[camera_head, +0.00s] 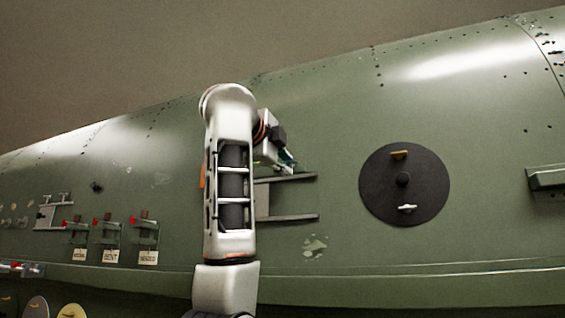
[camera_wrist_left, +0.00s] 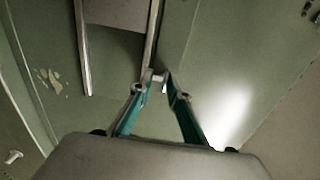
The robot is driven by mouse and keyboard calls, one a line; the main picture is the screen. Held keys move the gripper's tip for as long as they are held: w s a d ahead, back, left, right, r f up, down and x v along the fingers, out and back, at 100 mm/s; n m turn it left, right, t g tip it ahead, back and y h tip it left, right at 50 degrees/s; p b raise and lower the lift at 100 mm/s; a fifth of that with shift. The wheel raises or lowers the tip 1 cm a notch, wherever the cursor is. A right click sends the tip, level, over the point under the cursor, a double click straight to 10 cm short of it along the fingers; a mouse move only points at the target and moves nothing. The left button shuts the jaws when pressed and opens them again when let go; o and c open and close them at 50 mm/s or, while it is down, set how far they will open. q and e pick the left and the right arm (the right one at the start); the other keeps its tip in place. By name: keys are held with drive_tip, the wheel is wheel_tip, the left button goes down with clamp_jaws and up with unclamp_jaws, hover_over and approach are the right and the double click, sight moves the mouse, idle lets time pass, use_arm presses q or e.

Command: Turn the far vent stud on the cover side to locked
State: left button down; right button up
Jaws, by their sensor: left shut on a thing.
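My left gripper (camera_head: 286,163) is at the upper edge of the vent frame on the green fuselage, and my arm hides part of that frame. In the left wrist view the teal fingers (camera_wrist_left: 160,82) come together at the tips on a small pale stud (camera_wrist_left: 158,74) beside a rail. Its locked or unlocked mark cannot be read. The vent frame (camera_head: 290,217) has two grey rails, which also show in the left wrist view (camera_wrist_left: 82,50). My right gripper is not in view.
A black round plate (camera_head: 375,185) with a yellow and a white wing stud is to the right. Labelled red-handled fittings (camera_head: 145,228) are at left. A ledge (camera_head: 545,178) sticks out at far right. Chipped paint (camera_head: 313,245) is below the vent.

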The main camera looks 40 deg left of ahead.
use_arm(q)
drive_tip(key=shift+w+d+f, duration=0.25)
drive_tip(key=shift+w+f, duration=0.2)
drive_tip(key=shift+f, duration=0.1)
drive_tip(key=c, duration=1.6)
unclamp_jaws()
drive_tip(key=shift+r, duration=0.1)
drive_tip(key=shift+w+d, duration=0.1)
drive_tip(key=shift+w, duration=0.1)
drive_tip(key=v, duration=1.2)
drive_tip(key=shift+s, duration=0.2)
drive_tip(key=shift+a, duration=0.2)
